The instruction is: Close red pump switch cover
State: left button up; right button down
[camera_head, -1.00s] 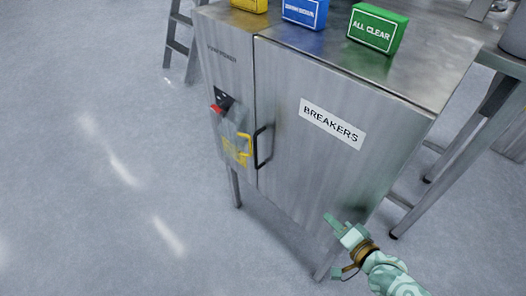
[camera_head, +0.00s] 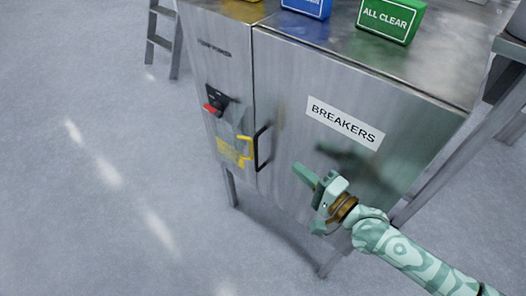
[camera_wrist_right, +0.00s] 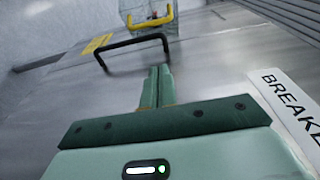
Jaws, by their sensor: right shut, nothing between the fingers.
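The red pump switch (camera_head: 212,107) sits at a black mount on the narrow left panel of the steel cabinet. Its clear cover (camera_head: 228,133) hangs below it, swung open, with a yellow label and a yellow handle (camera_head: 249,149). In the right wrist view the clear cover (camera_wrist_right: 133,9) and yellow handle (camera_wrist_right: 150,22) are at the top, beyond the fingertips. My right gripper (camera_head: 302,173) is shut and empty in front of the breakers door, right of the cover and apart from it. Its closed fingers (camera_wrist_right: 157,84) point toward the cover. My left gripper is out of view.
A black door handle (camera_head: 262,148) stands out between my right gripper and the cover. The breakers door (camera_head: 300,70) fills the cabinet front. Yellow, blue and green (camera_head: 390,18) blocks sit on top.

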jog(key=x, duration=0.3)
jog(key=a+b+x, duration=0.1)
jog(key=x, duration=0.2)
jog(key=s+b+x, duration=0.1)
jog(key=x, duration=0.2)
jog(key=shift+w+a+f, duration=0.1)
jog(key=shift+a+f, duration=0.1)
jog(key=shift+a, duration=0.15)
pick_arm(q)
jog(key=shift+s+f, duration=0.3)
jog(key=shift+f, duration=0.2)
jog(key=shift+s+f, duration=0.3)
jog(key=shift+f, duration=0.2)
pick_arm(e)
jog(key=shift+a, duration=0.65)
